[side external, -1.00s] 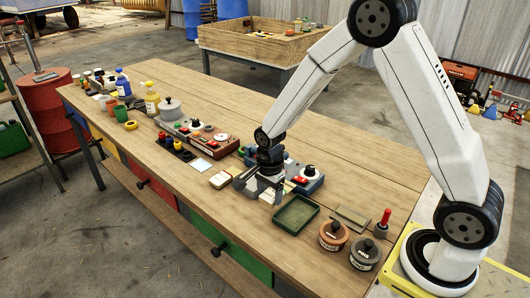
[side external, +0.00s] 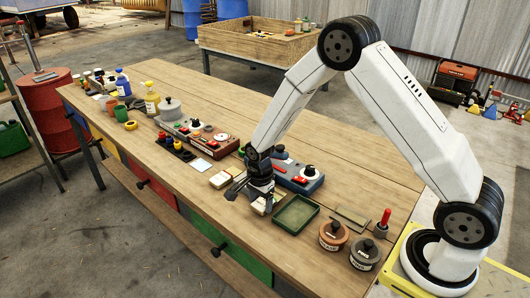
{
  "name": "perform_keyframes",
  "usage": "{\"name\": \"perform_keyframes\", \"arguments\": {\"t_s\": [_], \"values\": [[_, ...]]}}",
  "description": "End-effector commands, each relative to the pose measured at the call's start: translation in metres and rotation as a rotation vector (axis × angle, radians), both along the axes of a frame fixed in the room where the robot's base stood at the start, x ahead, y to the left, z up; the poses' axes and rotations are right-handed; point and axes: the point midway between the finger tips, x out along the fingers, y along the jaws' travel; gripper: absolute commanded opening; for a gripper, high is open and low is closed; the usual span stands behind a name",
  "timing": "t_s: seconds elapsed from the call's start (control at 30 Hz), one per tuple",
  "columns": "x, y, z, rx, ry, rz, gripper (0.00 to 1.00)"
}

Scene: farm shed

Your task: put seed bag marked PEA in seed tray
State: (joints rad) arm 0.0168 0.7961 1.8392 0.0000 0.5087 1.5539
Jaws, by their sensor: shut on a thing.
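My gripper (side external: 262,197) is low over the bench, just left of the green seed tray (side external: 311,209). It is shut on a small pale bag (side external: 261,207), probably a seed bag, mostly hidden by the fingers; its marking cannot be read. I cannot tell whether the bag touches the bench. The seed tray is shallow and looks empty. Another pale seed bag (side external: 224,179) lies on the bench to the left of my gripper, its marking too small to read.
A blue-grey control box (side external: 308,184) with knobs stands behind my gripper. The bench's back middle is clear.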

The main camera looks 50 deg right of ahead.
Motion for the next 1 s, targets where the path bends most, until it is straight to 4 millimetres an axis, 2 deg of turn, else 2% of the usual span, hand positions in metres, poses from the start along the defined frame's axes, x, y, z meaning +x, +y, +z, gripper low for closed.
{"name": "perform_keyframes", "arguments": {"t_s": [0.13, 0.47, 0.5, 0.57, 1.0], "values": [[0.001, 0.0, -0.011, 0.0, -0.002, 0.0, 0.4], [0.001, 0.0, -0.012, 0.0, -0.003, 0.0, 0.4], [0.001, 0.0, -0.012, 0.0, -0.003, 0.0, 0.79], [0.001, 0.0, -0.012, 0.0, -0.003, 0.0, 0.98], [0.0, 0.0, -0.017, 0.0, -0.001, 0.0, 1.0]]}}
